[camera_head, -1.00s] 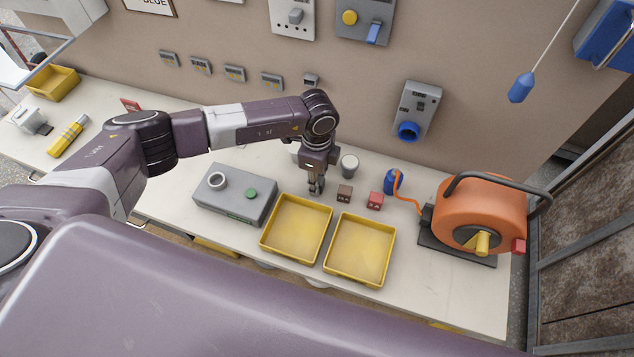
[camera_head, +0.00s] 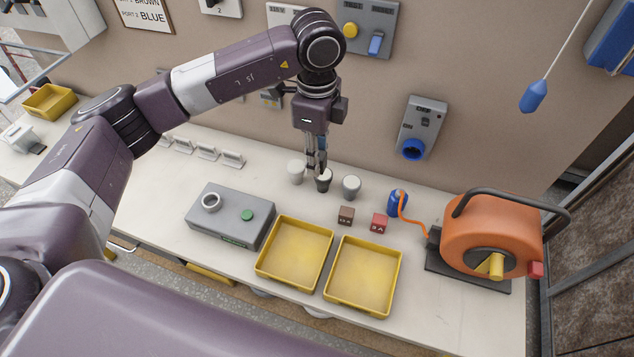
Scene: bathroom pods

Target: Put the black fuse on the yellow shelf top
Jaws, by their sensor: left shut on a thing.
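My left gripper (camera_head: 317,165) reaches down over the back of the bench, between a white cup-like piece and a grey one. It is shut on the black fuse (camera_head: 323,184), a small dark cylinder with a pale top. The fuse is upright under the fingertips; I cannot tell whether it touches the bench. I cannot make out a yellow shelf top for certain; some yellow (camera_head: 211,275) shows below the front edge of the bench. My right gripper is not in view.
Two yellow trays (camera_head: 262,270) (camera_head: 331,288) lie at the bench front, with a grey box (camera_head: 228,222) on their left. A brown cube (camera_head: 346,215), a red cube (camera_head: 379,222) and an orange cable reel (camera_head: 490,232) are to the right. A white piece (camera_head: 296,170) and grey piece (camera_head: 351,185) flank the fuse.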

